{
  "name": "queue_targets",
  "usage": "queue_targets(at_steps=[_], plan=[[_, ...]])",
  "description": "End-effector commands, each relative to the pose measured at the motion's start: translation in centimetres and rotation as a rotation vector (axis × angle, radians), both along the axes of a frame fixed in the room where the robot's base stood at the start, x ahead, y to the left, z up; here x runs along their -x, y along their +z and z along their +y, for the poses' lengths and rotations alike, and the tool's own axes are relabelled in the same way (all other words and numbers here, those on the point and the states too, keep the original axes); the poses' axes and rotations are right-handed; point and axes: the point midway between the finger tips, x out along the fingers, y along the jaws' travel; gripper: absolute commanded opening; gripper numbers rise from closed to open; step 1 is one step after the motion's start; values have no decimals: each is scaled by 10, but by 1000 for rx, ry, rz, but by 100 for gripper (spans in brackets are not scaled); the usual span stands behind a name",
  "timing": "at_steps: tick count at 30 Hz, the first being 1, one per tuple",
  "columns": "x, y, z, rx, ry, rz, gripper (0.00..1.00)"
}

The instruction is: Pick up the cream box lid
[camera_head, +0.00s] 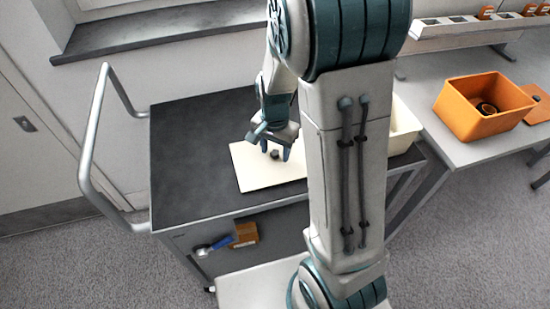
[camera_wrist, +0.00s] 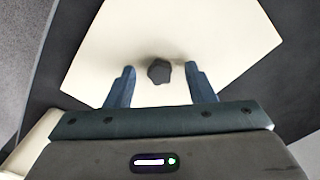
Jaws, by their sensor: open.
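The cream box lid (camera_head: 250,172) lies flat on the dark top of the cart (camera_head: 185,150). In the wrist view the lid (camera_wrist: 215,35) fills much of the picture, with a dark knob (camera_wrist: 159,71) at its middle. My gripper (camera_head: 275,151) is above the lid at its knob. In the wrist view my gripper's (camera_wrist: 160,78) two blue fingers are open, one to each side of the knob, with gaps between. Whether the fingers touch the lid I cannot tell. My arm hides the lid's right part in the head view.
A cream box (camera_head: 402,127) stands at the cart's right end, partly behind my arm. An orange box (camera_head: 482,120) stands on the table at the right, its orange lid (camera_head: 538,104) beside it. A blue-handled tool (camera_head: 222,242) and brown block (camera_head: 244,234) lie on the lower shelf. The cart's left top is clear.

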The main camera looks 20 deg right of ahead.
Motion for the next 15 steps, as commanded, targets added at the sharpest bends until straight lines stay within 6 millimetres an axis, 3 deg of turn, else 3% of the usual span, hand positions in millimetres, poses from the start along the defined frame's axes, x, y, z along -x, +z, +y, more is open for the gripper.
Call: queue_targets(at_steps=[5,11,15], plan=[[0,0,0,0,0,0,49],[0,0,0,0,0,0,0],[0,0,0,-1,0,-1,0]])
